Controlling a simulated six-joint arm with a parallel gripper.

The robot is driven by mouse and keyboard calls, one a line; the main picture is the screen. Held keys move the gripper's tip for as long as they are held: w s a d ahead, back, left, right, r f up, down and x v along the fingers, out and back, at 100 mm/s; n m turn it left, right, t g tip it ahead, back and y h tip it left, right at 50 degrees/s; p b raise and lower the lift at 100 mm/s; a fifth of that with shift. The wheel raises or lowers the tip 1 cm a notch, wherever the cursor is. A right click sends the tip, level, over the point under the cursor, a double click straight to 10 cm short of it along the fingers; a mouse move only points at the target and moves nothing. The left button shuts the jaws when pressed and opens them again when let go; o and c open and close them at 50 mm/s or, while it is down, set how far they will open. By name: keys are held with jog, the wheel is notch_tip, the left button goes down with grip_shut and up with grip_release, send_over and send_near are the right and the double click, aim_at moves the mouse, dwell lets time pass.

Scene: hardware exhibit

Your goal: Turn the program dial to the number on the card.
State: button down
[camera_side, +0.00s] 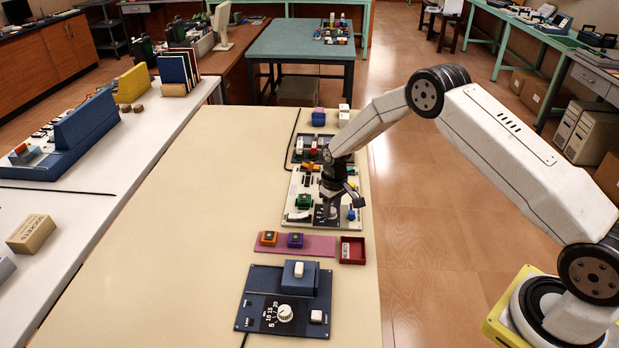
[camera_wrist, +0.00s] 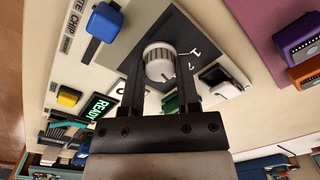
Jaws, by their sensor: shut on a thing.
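My gripper (camera_side: 329,203) points down over the cream panel (camera_side: 294,209) on the table. In the wrist view its two dark fingers stand on either side of a white ribbed dial (camera_wrist: 159,61), shut on it. The dial sits on a dark grey plate (camera_wrist: 128,44) with white digits around it. A "1" (camera_wrist: 195,53) shows at the right; other marks are partly covered by the fingers. A small display (camera_wrist: 103,107) reads "READY" in green. I cannot make out a card with a readable number in either view.
A blue knob (camera_wrist: 104,22) and a yellow button (camera_wrist: 68,96) are near the dial. A pink strip (camera_side: 318,245) with orange and purple blocks and a red tray (camera_side: 353,250) lie in front. A dark panel with another white dial (camera_side: 285,313) is nearer. The table's left side is clear.

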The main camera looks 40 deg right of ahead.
aim_at(333, 210)
jog(key=shift+c, duration=1.6)
grip_release()
jog(key=shift+d+r, duration=0.1)
jog(key=shift+r, duration=3.75)
jog(key=shift+s+r, duration=0.1)
